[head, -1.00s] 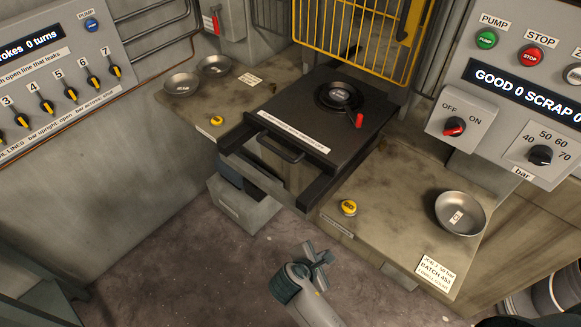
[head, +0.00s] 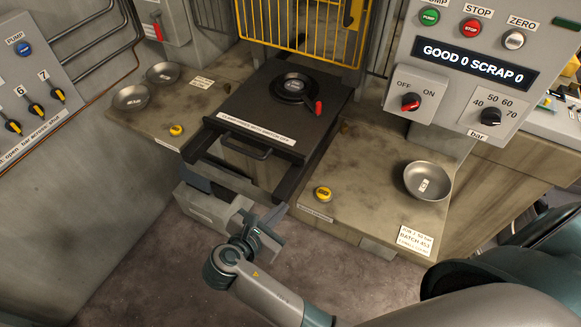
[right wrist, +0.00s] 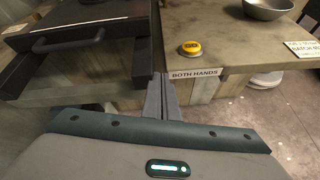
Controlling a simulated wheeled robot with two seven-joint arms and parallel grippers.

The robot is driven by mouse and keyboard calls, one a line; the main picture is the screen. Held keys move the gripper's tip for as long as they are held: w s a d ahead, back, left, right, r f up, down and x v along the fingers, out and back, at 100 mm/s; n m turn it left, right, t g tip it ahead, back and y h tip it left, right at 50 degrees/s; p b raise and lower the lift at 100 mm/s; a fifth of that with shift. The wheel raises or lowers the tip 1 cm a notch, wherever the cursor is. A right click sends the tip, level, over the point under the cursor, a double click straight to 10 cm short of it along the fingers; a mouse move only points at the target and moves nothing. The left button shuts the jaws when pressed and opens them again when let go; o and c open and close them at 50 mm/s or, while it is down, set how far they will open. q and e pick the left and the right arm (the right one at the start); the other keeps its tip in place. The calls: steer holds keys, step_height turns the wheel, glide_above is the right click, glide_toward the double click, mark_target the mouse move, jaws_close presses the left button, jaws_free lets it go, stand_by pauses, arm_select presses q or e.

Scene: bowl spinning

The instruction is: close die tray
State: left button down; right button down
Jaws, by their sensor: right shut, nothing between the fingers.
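The die tray (head: 262,112) is a dark sliding plate, drawn out toward me on two dark rails, with a bar handle (head: 246,149) on its front edge. On it sit a round die with a metal disc (head: 294,87) and a red-handled lever (head: 319,107). My right gripper (head: 277,222) is shut and empty, in front of and below the tray's near right rail, apart from the handle. In the right wrist view the closed fingers (right wrist: 159,98) point toward the bench edge, right of the tray handle (right wrist: 68,40). My left gripper is not in view.
Yellow buttons sit on the left bench (head: 176,130) and right bench (head: 323,194). A steel bowl (head: 428,181) stands on the right bench, two more bowls (head: 131,97) on the left. A yellow guard (head: 300,30) stands behind the tray. Open floor lies in front.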

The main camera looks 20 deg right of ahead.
mark_target(297, 161)
steer(key=w+r+n, duration=0.1)
steer(key=a+r+n+t+h, duration=0.1)
steer(key=w+a+r, duration=0.1)
steer(key=r, duration=0.1)
steer(key=shift+w+a+n+t+h, duration=0.25)
steer(key=shift+w+n+t+h, duration=0.05)
steer(key=shift+n, duration=0.1)
steer(key=p+x, duration=0.1)
steer(key=x, duration=0.3)
steer(key=p+x, duration=0.2)
steer(key=x, duration=0.3)
steer(key=r+p+x, duration=0.1)
steer(key=p+x, duration=0.1)
steer(key=x, duration=0.3)
steer(key=shift+d, duration=0.1)
steer(key=shift+w, duration=0.15)
